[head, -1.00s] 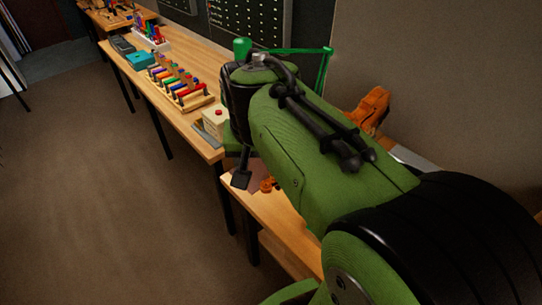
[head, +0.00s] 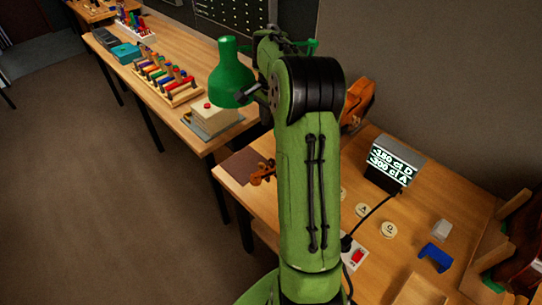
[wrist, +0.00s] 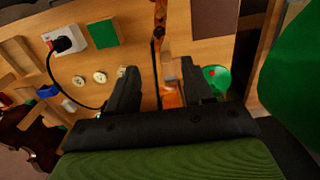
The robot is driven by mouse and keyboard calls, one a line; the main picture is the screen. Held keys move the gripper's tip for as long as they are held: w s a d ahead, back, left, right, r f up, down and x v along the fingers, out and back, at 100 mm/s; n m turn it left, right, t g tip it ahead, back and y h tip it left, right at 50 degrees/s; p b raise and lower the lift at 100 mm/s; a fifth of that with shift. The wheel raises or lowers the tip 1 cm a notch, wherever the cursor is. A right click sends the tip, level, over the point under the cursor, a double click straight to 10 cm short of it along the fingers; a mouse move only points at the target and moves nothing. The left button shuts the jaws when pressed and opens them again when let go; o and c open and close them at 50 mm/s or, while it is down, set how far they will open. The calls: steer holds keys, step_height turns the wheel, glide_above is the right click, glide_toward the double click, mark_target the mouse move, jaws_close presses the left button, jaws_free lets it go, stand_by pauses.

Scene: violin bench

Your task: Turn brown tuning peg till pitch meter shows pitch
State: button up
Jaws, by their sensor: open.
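The violin's scroll end (head: 262,172) shows left of my arm in the head view, with small pegs too blurred to tell apart; I cannot pick out the brown peg. Its neck (wrist: 160,35) runs between my fingers in the wrist view. The pitch meter (head: 392,163) stands right of my arm, lit, seeming to read -380 ct D and -300 ct A. My gripper (wrist: 159,68) is open, its two black fingers apart either side of the violin, with nothing visibly held.
A green lamp (head: 232,72) hangs close left of my arm. Round lettered discs (head: 389,230), a power strip with a red switch (head: 356,256) and a blue object (head: 436,257) lie on the bench right of my arm. A brown mat (head: 238,166) lies left of the scroll.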

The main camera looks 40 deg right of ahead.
mark_target(272, 159)
step_height(272, 159, down, 15)
steer(key=shift+a+f, duration=0.1)
steer(key=shift+f, duration=0.05)
steer(key=shift+c, duration=0.3)
jaws_close()
